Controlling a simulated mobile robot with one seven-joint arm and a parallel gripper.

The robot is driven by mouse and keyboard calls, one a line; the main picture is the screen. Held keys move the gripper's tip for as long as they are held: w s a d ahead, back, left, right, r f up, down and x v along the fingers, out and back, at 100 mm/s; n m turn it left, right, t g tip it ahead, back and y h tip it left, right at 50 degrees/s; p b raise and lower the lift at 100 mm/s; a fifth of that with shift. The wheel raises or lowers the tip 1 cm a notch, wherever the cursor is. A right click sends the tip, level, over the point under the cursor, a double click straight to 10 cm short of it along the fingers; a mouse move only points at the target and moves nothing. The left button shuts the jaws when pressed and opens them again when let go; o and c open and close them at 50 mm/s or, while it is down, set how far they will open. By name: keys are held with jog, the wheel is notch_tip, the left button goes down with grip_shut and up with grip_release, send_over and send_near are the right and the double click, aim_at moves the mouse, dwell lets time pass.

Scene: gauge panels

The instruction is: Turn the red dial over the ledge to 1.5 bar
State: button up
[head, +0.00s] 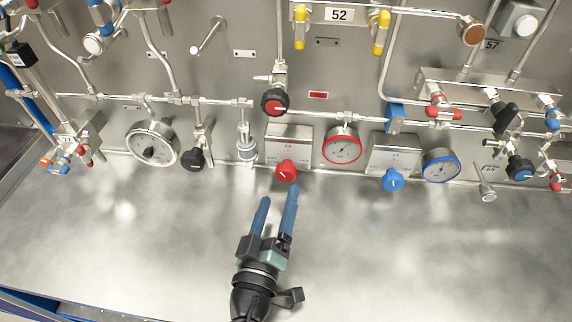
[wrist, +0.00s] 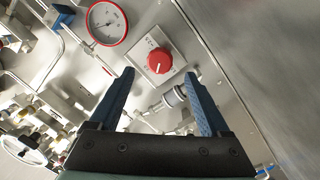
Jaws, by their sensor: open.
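The red dial (head: 286,170) sits on a small metal plate (head: 289,137) low on the panel, just over the ledge (head: 150,240). In the wrist view the red dial (wrist: 160,59) shows a white pointer line, with small markings on its plate too small to read. A red-rimmed gauge (head: 342,146) is right of it; the gauge also shows in the wrist view (wrist: 106,23), its reading not legible. My gripper (head: 277,192) is open and empty, with two blue fingers pointing at the panel. In the wrist view the dial appears ahead of the gap between the fingertips (wrist: 161,76), apart from them.
A blue dial (head: 393,180) and a blue-rimmed gauge (head: 441,166) are to the right. A black-and-red knob (head: 274,102) sits above the red dial. A metal fitting (head: 246,145) and a black knob (head: 195,159) are to the left. The ledge is clear.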

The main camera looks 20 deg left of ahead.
aim_at(285, 177)
jog(key=w, duration=0.2)
jog(key=w+a+p, duration=0.1)
jog(key=w, duration=0.4)
jog(key=shift+w+a, duration=0.15)
jog(key=shift+w, duration=0.1)
grip_shut()
